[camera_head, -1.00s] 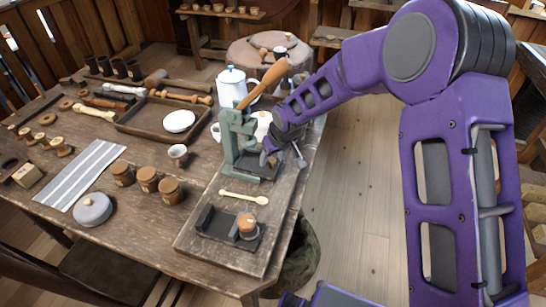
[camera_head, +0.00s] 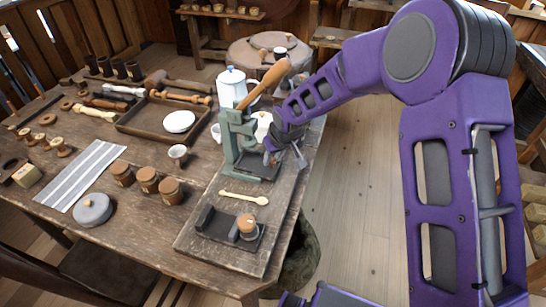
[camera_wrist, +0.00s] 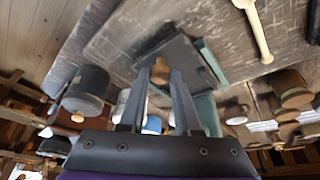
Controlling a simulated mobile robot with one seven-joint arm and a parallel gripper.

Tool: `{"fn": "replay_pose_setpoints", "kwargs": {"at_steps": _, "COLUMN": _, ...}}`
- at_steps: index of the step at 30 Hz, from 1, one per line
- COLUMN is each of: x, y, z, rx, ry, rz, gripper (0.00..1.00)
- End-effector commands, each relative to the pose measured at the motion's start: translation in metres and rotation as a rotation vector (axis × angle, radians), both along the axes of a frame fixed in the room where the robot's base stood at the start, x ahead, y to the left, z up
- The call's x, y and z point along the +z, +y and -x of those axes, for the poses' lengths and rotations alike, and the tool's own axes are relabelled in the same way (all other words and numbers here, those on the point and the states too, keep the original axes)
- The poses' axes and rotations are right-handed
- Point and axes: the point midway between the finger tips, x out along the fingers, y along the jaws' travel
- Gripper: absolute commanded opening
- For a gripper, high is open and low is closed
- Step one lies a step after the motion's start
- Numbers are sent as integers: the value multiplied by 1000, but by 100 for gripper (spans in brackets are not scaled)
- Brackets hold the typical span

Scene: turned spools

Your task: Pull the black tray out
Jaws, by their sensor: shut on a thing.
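The black tray (camera_wrist: 181,62) is a flat dark plate in the wrist view. In the head view the tray (camera_head: 258,168) lies low at the foot of a green press (camera_head: 231,150) with a wooden lever. My gripper (camera_wrist: 160,76) has its two fingers on either side of a small wooden knob (camera_wrist: 160,69) at the tray's near edge and is shut on it. In the head view my gripper (camera_head: 271,157) is at the tray's right side, partly hidden by my wrist.
A wooden spoon (camera_head: 243,198) and a black holder (camera_head: 213,223) with a lidded wooden jar (camera_head: 247,226) lie in front on the board. A white pot (camera_head: 231,86) stands behind the press. Open floor (camera_head: 350,200) lies right of the table.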

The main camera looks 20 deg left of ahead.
Motion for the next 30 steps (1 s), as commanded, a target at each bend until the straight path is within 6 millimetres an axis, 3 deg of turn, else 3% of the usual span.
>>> {"fn": "replay_pose_setpoints", "kwargs": {"at_steps": 24, "x": 0, "y": 0, "z": 0, "rx": 0, "ry": 0, "rz": 0, "gripper": 0}}
{"fn": "replay_pose_setpoints", "kwargs": {"at_steps": 30, "x": 1, "y": -29, "z": -4, "rx": -4, "ry": 2, "rz": 1, "gripper": 0}}
